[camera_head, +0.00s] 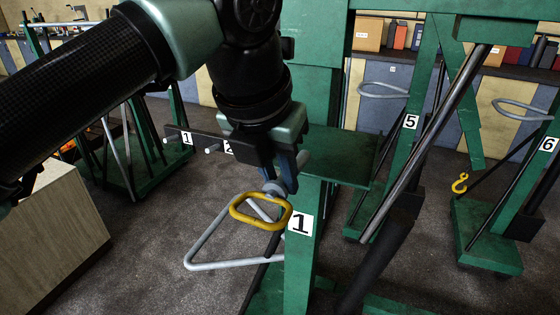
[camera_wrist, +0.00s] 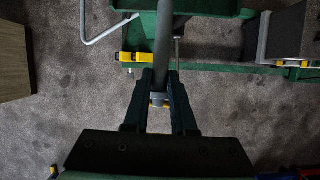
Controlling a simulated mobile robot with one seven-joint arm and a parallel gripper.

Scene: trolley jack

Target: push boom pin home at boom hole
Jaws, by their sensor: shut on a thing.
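My gripper (camera_head: 285,182) points down beside the green post marked 1. In the wrist view my gripper (camera_wrist: 160,92) is shut on a grey round rod, which I take to be the boom pin (camera_wrist: 163,40). The pin runs from between the fingers toward the green frame at the top of that view. In the head view a grey end of it (camera_head: 271,188) shows by the fingers, with a yellow loop (camera_head: 262,227) just below. The boom hole is hidden; I cannot tell how deep the pin sits.
A bent grey handle (camera_head: 235,265) juts left below my gripper. A dark bar (camera_head: 205,144) with numbered pegs is close on the left. Green hoists marked 5 (camera_head: 410,122) and 6 (camera_head: 548,144) stand right. A wooden cabinet (camera_head: 50,225) stands left. Grey floor lies between.

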